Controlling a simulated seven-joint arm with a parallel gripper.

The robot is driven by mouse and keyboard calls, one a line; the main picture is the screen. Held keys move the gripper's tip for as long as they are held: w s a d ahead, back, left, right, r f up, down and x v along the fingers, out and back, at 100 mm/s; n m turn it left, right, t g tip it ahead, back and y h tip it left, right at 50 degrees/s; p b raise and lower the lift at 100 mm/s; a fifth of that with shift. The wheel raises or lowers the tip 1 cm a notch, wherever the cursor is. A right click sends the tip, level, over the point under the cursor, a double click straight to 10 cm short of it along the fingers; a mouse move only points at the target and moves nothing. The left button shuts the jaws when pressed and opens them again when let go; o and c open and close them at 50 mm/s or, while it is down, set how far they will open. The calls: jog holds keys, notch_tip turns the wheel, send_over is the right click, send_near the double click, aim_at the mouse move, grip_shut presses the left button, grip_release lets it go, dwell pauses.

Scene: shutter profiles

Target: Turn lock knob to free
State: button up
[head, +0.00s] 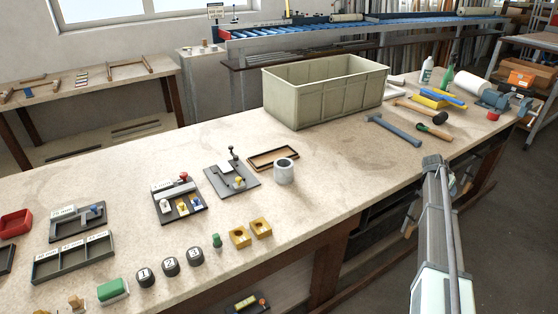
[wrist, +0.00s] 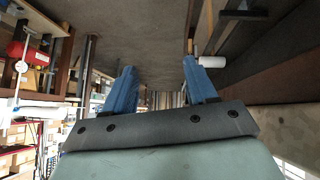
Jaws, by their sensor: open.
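Which part is the lock knob I cannot tell for certain. A dark fixture (head: 180,200) on the bench has a red knob (head: 183,176) at its back and yellow and white pieces in its slots. A grey plate (head: 217,180) to its right carries an upright black-tipped handle (head: 232,153) and a yellow knob (head: 239,182). A tray at the left has a blue knob (head: 95,210). My gripper (wrist: 160,72) shows in the wrist view with two blue fingers apart and nothing between them. None of these knobs can be made out there.
A beige crate (head: 325,92) stands at the back of the bench (head: 340,160). A grey cup (head: 284,171), yellow blocks (head: 239,237) and numbered black knobs (head: 170,266) stand near the fixtures. Hammers (head: 395,130) lie at the right. The bench's middle right is clear.

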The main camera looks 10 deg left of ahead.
jog(key=w+r+m+t, duration=0.1)
jog(key=w+r, duration=0.6)
jog(key=r, duration=0.5)
jog(key=shift+n+y, duration=0.5)
jog(key=shift+y, duration=0.3)
jog(key=a+r, duration=0.1)
jog(key=a, duration=0.6)
jog(key=w+a, duration=0.1)
jog(key=a, duration=0.6)
jog(key=w+a+r, duration=0.1)
jog(key=a, duration=0.6)
jog(key=shift+w+r, duration=0.1)
jog(key=shift+r, duration=0.2)
jog(key=s+a+r+n+y, duration=0.1)
jog(key=a, duration=1)
jog(key=s+a+r+n+y, duration=0.1)
jog(key=s+a, duration=0.1)
jog(key=a, duration=0.9)
jog(key=n+g+y, duration=0.3)
jog(key=n+g, duration=0.3)
send_near(183, 174)
notch_tip(183, 174, down, 8)
jog(key=shift+w+d+f, duration=0.1)
jog(key=shift+f, duration=0.15)
